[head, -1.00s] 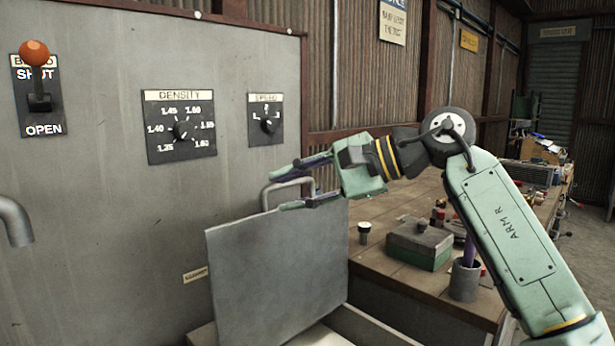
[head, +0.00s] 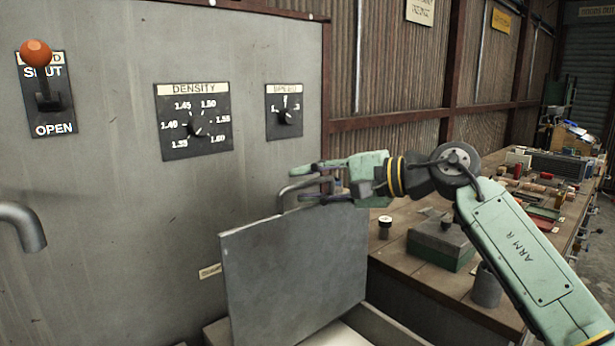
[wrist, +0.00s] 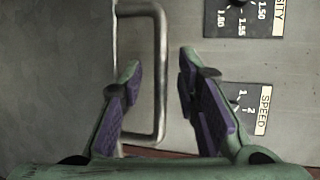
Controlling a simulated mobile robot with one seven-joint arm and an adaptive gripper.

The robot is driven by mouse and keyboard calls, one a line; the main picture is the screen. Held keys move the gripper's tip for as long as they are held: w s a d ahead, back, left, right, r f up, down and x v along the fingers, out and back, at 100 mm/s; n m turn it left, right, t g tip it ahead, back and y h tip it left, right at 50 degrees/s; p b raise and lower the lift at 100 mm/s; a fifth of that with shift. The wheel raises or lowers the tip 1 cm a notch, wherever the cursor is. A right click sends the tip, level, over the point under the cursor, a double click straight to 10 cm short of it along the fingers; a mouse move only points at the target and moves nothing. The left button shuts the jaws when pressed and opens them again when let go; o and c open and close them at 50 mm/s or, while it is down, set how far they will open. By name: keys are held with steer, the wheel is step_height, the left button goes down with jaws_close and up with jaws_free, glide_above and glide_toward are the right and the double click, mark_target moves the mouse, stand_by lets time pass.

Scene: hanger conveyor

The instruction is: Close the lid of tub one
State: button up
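The tub's lid (head: 295,265) is a flat grey metal plate standing raised, nearly upright, above the pale tub (head: 215,331). Its bent-bar handle (head: 282,200) is on the upper edge. My gripper (head: 309,184) is at the handle. In the wrist view, the handle's long bar (wrist: 160,100) runs between the two purple-padded fingers of my gripper (wrist: 160,63). The fingers are apart, with a gap on each side of the bar. The tub's inside is mostly out of view. No number can be read on the tub.
A grey panel (head: 120,230) stands behind the lid, with a density dial (head: 194,120), a speed dial (head: 284,111) and an orange-knobbed lever (head: 37,60). A pipe spout (head: 22,228) juts in at left. A cluttered workbench (head: 400,262) with a green box (head: 440,243) lies right.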

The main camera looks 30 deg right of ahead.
steer(key=shift+w+a+f, duration=0.1)
steer(key=shift+w+a, duration=0.05)
steer(key=shift+w, duration=0.2)
steer(key=shift+c, duration=0.2)
jaws_close()
stand_by(0.5)
